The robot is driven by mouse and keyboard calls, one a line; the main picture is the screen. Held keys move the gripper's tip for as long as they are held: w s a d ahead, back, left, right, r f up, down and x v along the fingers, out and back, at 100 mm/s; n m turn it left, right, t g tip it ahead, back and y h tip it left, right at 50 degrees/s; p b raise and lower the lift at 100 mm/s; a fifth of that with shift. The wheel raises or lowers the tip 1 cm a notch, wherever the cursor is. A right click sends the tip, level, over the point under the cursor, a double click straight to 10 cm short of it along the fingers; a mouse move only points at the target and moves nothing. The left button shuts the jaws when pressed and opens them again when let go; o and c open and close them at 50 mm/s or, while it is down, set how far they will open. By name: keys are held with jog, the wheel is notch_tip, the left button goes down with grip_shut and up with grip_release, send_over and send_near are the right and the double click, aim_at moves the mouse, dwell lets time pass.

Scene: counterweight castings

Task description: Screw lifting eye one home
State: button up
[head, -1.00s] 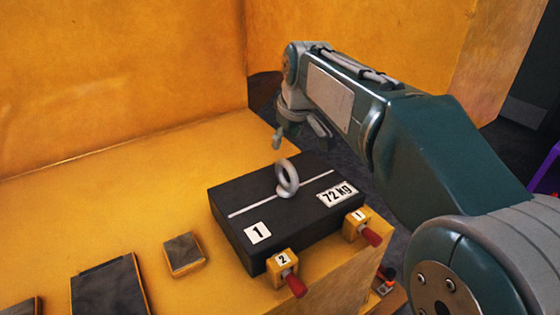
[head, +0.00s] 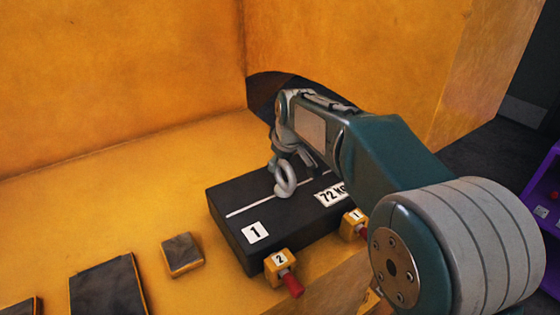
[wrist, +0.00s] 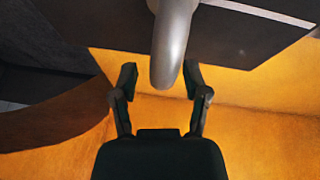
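The casting marked 1 (head: 240,205) is a black block with a white line and a 72 kg label, lying on the yellow surface. A grey lifting eye (head: 284,187) stands upright on its top near the middle. How far its thread is in is not visible. My gripper (wrist: 160,78) is open in the wrist view, with one dark finger on each side of the lifting eye (wrist: 172,45). The right finger looks very near the ring; contact cannot be told. In the head view my gripper is just behind the eye, partly hidden by it and by my wrist.
Two yellow clamps with red handles, numbered 2 (head: 281,264) and 1 (head: 352,226), stand along the casting's near side. A small dark-topped block (head: 181,253) and a larger dark plate (head: 105,288) lie to the left. Tall yellow walls (head: 120,70) close the back. A purple shelf (head: 545,215) stands at right.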

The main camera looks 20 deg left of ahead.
jog(key=shift+a, duration=0.1)
grip_shut()
jog(key=shift+m, duration=0.5)
jog(key=m, duration=0.1)
jog(key=m+h, duration=0.1)
jog(key=m, duration=0.1)
jog(key=shift+w+d+t, duration=0.15)
jog(key=shift+d+t, duration=0.05)
jog(key=shift+t, duration=0.2)
jog(key=m, duration=0.1)
jog(key=m+h, duration=0.1)
jog(key=m, duration=0.1)
jog(key=m+h, duration=0.1)
jog(key=shift+w+d+m, duration=0.15)
jog(key=shift+d+m, duration=0.15)
jog(key=m+h, duration=0.1)
jog(key=m, duration=0.1)
jog(key=m+h, duration=0.1)
jog(key=m, duration=0.1)
jog(key=shift+d, duration=0.3)
jog(key=m, duration=0.1)
jog(key=m+g+h, duration=0.1)
jog(key=m, duration=0.3)
jog(key=shift+s+d+g+h, duration=0.2)
jog(key=shift+d+g+h, duration=0.1)
jog(key=shift+d, duration=0.05)
jog(key=shift+m, duration=0.3)
